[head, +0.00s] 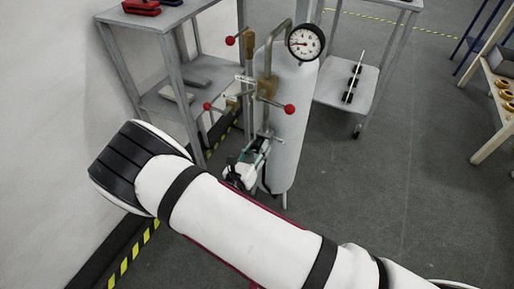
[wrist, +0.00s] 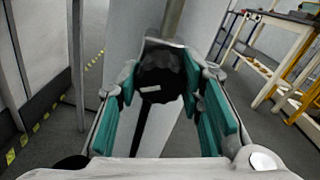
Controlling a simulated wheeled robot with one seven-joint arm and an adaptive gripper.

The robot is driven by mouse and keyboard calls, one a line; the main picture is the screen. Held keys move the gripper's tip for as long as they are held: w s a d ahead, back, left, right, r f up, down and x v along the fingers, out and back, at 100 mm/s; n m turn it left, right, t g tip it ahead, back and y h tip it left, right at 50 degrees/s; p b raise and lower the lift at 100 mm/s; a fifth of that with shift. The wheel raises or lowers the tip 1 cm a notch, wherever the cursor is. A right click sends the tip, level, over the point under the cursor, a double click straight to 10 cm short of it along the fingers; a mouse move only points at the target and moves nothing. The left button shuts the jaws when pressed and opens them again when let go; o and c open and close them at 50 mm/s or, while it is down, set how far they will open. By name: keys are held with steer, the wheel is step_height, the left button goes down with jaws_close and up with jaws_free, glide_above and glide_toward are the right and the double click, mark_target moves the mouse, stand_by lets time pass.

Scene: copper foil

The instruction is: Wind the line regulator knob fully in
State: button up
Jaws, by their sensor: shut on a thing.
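In the wrist view, a dark faceted knob (wrist: 162,72) with a small white mark sits between the two teal finger pads of my gripper (wrist: 162,90). The pads close on its sides. A metal stem rises above the knob. In the head view, my gripper (head: 246,170) is low at the front of the pale cylinder (head: 290,125), below the brass fittings. The knob is hidden there by my gripper and arm. A round pressure gauge (head: 306,42) with a red needle is at the cylinder's top.
Red-balled levers (head: 290,109) stick out from the fittings just above my gripper. A grey shelf unit (head: 165,100) stands close on the left, against the wall. A trolley (head: 345,88) stands behind on the right. The floor at right is clear up to a wooden bench (head: 497,95).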

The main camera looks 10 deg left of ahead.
steer(key=m, duration=0.6)
steer(key=shift+f, duration=0.1)
steer(key=m+p, duration=0.1)
steer(key=m, duration=1)
steer(key=shift+s, duration=0.1)
steer(key=m, duration=0.6)
steer(key=shift+p, duration=0.35)
steer(key=o, duration=1.2)
steer(key=shift+c, duration=0.2)
